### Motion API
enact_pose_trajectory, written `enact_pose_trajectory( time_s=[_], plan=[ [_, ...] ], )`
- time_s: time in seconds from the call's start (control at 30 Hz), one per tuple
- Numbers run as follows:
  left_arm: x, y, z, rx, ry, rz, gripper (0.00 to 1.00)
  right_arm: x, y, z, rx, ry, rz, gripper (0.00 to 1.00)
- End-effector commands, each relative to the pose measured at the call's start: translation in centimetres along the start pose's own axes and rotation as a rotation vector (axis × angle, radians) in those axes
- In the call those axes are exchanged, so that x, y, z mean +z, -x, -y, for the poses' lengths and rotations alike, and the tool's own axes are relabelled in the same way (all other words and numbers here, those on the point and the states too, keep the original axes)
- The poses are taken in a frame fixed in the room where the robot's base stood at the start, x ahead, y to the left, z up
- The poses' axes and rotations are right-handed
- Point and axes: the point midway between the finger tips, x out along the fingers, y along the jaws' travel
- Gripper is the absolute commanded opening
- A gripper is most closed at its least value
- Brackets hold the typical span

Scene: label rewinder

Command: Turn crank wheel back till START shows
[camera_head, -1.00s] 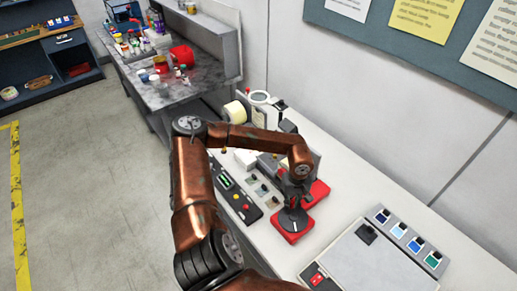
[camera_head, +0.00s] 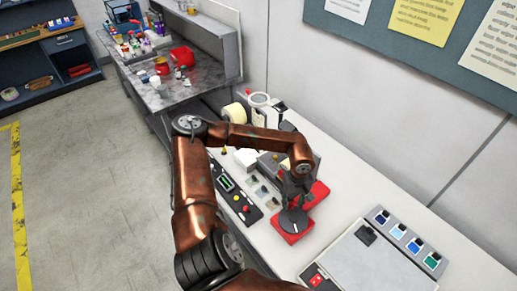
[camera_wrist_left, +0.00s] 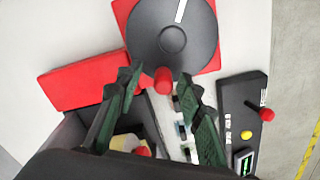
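The crank wheel (camera_wrist_left: 172,40) is a dark grey disc with a white line near its top edge in the left wrist view. It sits on a red square base (camera_wrist_left: 125,12). Its red knob (camera_wrist_left: 163,81) stands at the rim, between the fingertips of my left gripper (camera_wrist_left: 160,77). The fingers are apart, with a gap visible on both sides of the knob. In the head view the wheel (camera_head: 293,220) lies under my left gripper (camera_head: 295,186), which partly covers it. I cannot read any START marking. My right gripper is not in view.
A black control panel (camera_head: 238,196) with buttons and a small display lies left of the wheel. A red block (camera_wrist_left: 80,82) adjoins the wheel's base. A label roll (camera_head: 236,112) stands at the back. A grey flat unit (camera_head: 362,262) with colour swatches lies at the right front.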

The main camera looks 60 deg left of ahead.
Motion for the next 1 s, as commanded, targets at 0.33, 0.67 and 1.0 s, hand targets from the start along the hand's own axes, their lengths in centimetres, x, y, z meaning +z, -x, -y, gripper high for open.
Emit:
enact_pose_trajectory(
  time_s=[0.33,0.67,1.0],
  plan=[
    [0.0,3.7,0.0,0.001,0.0,-0.001,0.35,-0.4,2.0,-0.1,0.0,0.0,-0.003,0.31],
    [0.0,6.8,0.0,0.0,-0.001,0.0,0.35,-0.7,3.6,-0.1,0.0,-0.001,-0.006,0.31],
    [0.0,7.4,0.0,0.0,-0.001,0.001,0.35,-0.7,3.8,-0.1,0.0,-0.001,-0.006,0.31]
  ],
)
